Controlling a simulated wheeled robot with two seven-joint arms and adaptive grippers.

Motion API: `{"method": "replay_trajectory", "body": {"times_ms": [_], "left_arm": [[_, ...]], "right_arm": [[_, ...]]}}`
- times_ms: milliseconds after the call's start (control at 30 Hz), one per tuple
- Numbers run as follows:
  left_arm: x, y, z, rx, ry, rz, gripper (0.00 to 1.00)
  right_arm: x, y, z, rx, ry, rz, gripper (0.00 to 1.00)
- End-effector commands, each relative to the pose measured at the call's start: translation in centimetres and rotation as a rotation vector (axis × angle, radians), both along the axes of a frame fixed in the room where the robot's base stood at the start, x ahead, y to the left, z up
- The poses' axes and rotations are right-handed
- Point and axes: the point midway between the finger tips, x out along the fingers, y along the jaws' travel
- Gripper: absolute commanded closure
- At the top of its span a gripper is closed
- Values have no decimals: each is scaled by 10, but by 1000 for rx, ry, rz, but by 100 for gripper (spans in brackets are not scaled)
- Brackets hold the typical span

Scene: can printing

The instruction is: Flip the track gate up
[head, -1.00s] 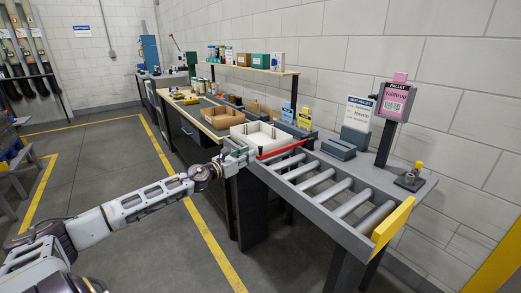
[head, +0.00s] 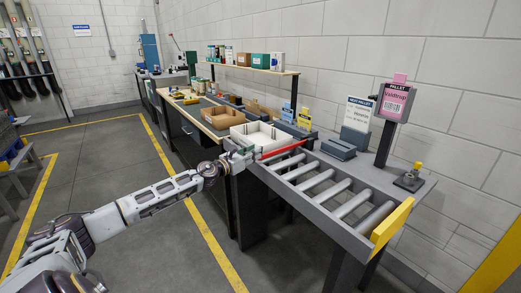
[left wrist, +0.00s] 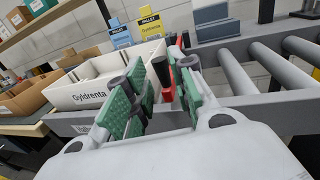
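The track gate is a thin red bar (head: 282,149) lying low across the far end of the roller track (head: 335,200). In the left wrist view, its black handle (left wrist: 161,72) and a red part (left wrist: 168,94) show between my fingers. My left gripper (head: 240,155) is at the gate's near end, at the track's left corner. Its green-padded fingers (left wrist: 163,92) are apart, one on each side of the handle. Whether a pad touches it is hard to tell. The rest of the gate is partly hidden behind the fingers. My right gripper is out of view.
A white tray (head: 247,142) marked Gyldrenta stands just beyond the gate, close to my left gripper. A yellow end plate (head: 392,222) closes the track's near end. A label post (head: 392,105) stands behind the track.

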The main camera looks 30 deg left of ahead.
Motion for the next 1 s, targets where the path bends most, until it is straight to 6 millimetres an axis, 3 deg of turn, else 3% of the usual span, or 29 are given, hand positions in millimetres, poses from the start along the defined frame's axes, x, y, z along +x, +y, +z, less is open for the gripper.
{"method": "replay_trajectory", "body": {"times_ms": [433,1000], "left_arm": [[17,-4,1,1,-1,-1,75],[41,-8,1,1,-1,0,75]], "right_arm": [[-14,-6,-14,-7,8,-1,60],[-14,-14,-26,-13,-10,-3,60]]}}
